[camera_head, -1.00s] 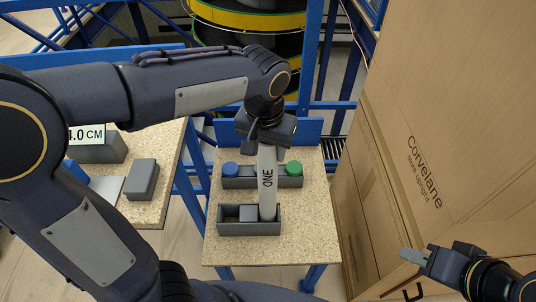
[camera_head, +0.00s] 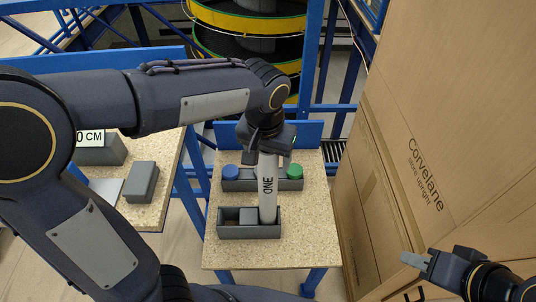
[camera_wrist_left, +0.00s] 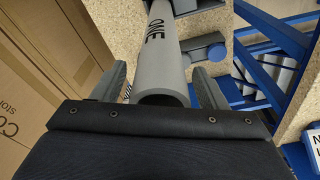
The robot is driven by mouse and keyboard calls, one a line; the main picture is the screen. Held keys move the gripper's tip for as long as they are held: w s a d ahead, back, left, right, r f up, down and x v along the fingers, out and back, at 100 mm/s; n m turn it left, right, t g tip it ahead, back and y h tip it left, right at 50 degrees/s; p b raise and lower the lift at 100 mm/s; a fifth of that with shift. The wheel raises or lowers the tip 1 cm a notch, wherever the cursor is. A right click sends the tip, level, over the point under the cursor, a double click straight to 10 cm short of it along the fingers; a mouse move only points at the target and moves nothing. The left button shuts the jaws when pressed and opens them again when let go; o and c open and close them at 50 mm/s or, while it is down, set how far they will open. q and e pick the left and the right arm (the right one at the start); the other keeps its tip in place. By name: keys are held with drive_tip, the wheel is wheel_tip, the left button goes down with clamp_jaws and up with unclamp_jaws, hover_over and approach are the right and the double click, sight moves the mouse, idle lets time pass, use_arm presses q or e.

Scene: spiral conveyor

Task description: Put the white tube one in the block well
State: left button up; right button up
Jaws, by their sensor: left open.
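The white tube (camera_head: 267,190), lettered "ONE", stands upright with its lower end in the right part of the grey block (camera_head: 249,232) on the small table. A grey square piece sits just left of the tube in the block, and a dark empty well lies at the block's left. My left gripper (camera_head: 264,151) is open at the top of the tube. In the left wrist view, the tube (camera_wrist_left: 165,60) stands between the spread fingers (camera_wrist_left: 169,88), with a gap on each side. My right gripper (camera_head: 416,259) is away at the lower right; its jaw state is unclear.
A grey holder behind the block carries a blue cap (camera_head: 230,171) and a green cap (camera_head: 295,171). A large cardboard box (camera_head: 440,130) stands close on the right. A second table (camera_head: 150,211) with grey blocks is at left. The front of the small table is clear.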

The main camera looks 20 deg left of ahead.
use_arm(q)
drive_tip(key=shift+r, duration=0.35)
wheel_tip(320, 180, up, 12)
drive_tip(key=s+p, duration=0.1)
drive_tip(key=p, duration=0.1)
drive_tip(key=s+a+f+n+t+h, duration=0.1)
drive_tip(key=s+a+f+t, duration=0.1)
drive_tip(key=s+a+f, duration=0.2)
drive_tip(key=s+a+f+n+t+h, duration=0.1)
drive_tip(key=s+a+f, duration=0.4)
drive_tip(key=s, duration=0.6)
drive_tip(key=shift+s+f+n+t+h, duration=0.2)
drive_tip(key=shift+f+n+t+h, duration=0.2)
drive_tip(key=shift+f+t+h, duration=0.3)
drive_tip(key=shift+a+r, duration=0.1)
drive_tip(key=shift+r+p, duration=2.5)
drive_tip(key=shift+p, duration=0.15)
